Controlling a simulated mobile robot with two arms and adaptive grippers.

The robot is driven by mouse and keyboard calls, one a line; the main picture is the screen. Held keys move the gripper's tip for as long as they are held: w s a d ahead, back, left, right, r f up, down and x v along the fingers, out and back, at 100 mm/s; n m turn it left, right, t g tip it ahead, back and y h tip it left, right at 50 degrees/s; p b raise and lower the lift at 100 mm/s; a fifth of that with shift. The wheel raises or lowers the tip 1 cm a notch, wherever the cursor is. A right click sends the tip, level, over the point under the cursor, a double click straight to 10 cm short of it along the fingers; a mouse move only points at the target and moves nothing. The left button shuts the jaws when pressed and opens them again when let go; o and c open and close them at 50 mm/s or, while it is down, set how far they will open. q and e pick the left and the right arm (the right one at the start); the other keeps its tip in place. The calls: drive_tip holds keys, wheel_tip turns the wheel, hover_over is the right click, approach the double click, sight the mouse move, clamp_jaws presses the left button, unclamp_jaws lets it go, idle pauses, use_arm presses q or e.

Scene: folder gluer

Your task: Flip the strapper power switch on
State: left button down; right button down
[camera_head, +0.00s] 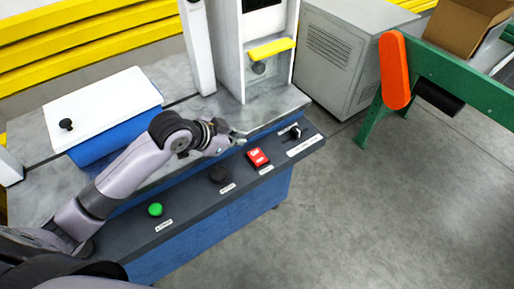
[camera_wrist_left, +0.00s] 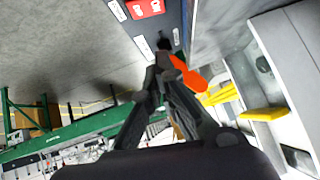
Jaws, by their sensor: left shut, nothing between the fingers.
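The strapper's dark control panel (camera_head: 190,206) runs along the front of the blue machine. A red switch (camera_head: 258,158) with white marks sits on it; it also shows at the top of the left wrist view (camera_wrist_left: 146,8). A black and silver selector (camera_head: 296,132) is at the panel's right end. The label lettering is too small to read. My left gripper (camera_head: 240,139) is shut and empty, above the panel's back edge, up and left of the red switch in the head view. In the left wrist view its fingertips (camera_wrist_left: 163,62) meet near a small black knob (camera_wrist_left: 164,44).
A black button (camera_head: 218,174) and a green button (camera_head: 155,209) sit further left on the panel. A white upright frame with a yellow bar (camera_head: 271,49) stands behind it. A grey cabinet (camera_head: 335,55) and green conveyor (camera_head: 455,80) are to the right. The front floor is clear.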

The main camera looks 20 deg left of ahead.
use_arm(q)
hover_over(255, 156)
drive_tip(key=f, duration=0.4)
drive_tip(key=d+f, duration=0.1)
drive_tip(key=f, duration=0.2)
drive_tip(key=shift+s+f+p, duration=0.1)
drive_tip(key=shift+s+p, duration=0.05)
drive_tip(key=shift+p, duration=0.2)
drive_tip(key=shift+a+f, duration=0.15)
drive_tip(key=shift+f, duration=0.5)
drive_tip(key=shift+a+f, duration=0.15)
drive_tip(key=shift+f, duration=0.45)
drive_tip(key=shift+a+f, duration=0.15)
drive_tip(key=shift+f, duration=0.55)
